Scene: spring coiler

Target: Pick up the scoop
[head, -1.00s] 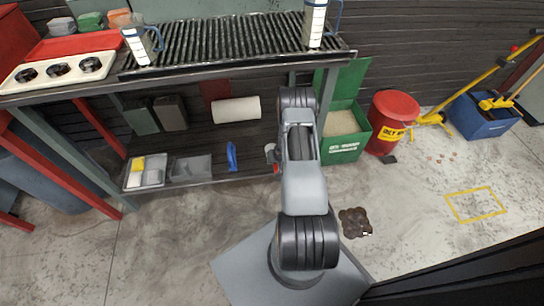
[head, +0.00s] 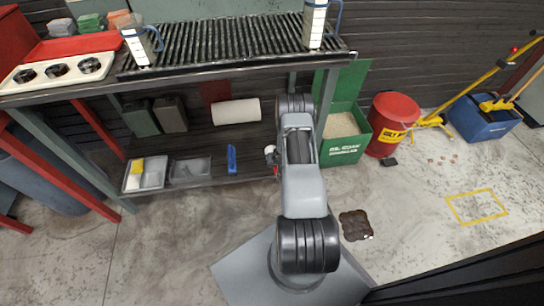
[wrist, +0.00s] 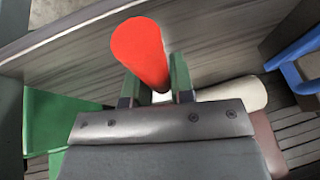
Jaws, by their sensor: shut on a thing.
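In the wrist view a bright red cylinder (wrist: 140,52) stands between the two green-padded fingers of my gripper (wrist: 155,88). I take it to be the handle of the scoop; no scoop bowl shows. My gripper is shut on this red part, which sticks out beyond the fingers. In the head view my arm hides most of the gripper. A small red bit beside my arm shows there at the bench's lower shelf, too small to identify.
A green bin (head: 343,150) of pale granules stands right of my arm, beside a red lidded drum (head: 392,120). The lower shelf holds a white roll (head: 236,111), a blue brush (head: 232,158) and grey trays (head: 190,170).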

